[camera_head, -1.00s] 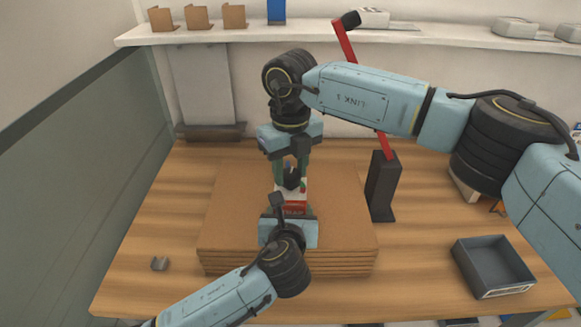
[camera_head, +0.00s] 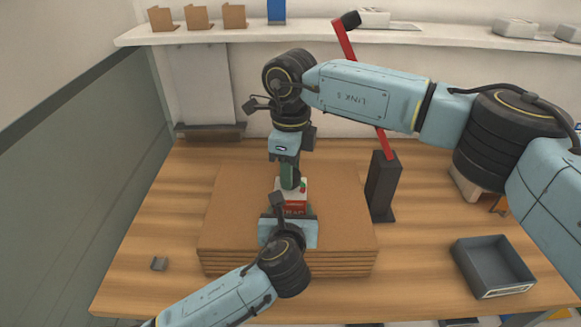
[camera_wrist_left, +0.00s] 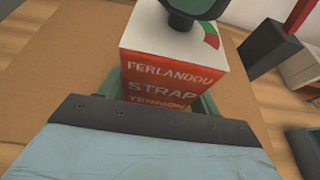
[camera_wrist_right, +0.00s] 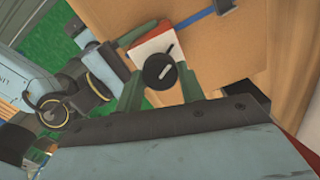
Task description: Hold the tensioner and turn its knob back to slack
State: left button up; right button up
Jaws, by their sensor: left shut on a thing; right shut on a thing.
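The tensioner is a red and white box (camera_head: 293,196) with white lettering, on the cardboard stack. It fills the upper middle of the left wrist view (camera_wrist_left: 165,80), where a green and red dial (camera_wrist_left: 211,36) shows on its white top. My left gripper (camera_head: 289,212) is shut on the box body from the near side. My right gripper (camera_head: 289,182) points down from above and is shut on the knob. The round black knob (camera_wrist_right: 160,72) with a pale line lies between its green fingers in the right wrist view. In the head view the fingers largely hide the knob.
The cardboard stack (camera_head: 235,225) lies on the wooden table (camera_head: 130,240). A dark post with a red bar (camera_head: 382,185) stands to its right. An empty dark tray (camera_head: 493,265) is at the front right, and a small grey piece (camera_head: 159,264) at the left.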

pick_arm(q)
jog(key=shift+r, duration=0.1)
pick_arm(e)
jog(key=n, duration=0.5)
jog(key=shift+n, duration=0.3)
jog(key=n, duration=0.5)
jog(key=shift+w+n, duration=0.1)
jog(key=shift+n, duration=0.3)
jog(key=o, duration=1)
jog(key=shift+r, duration=0.1)
notch_tip(320, 180, up, 12)
jog(key=shift+f, duration=0.1)
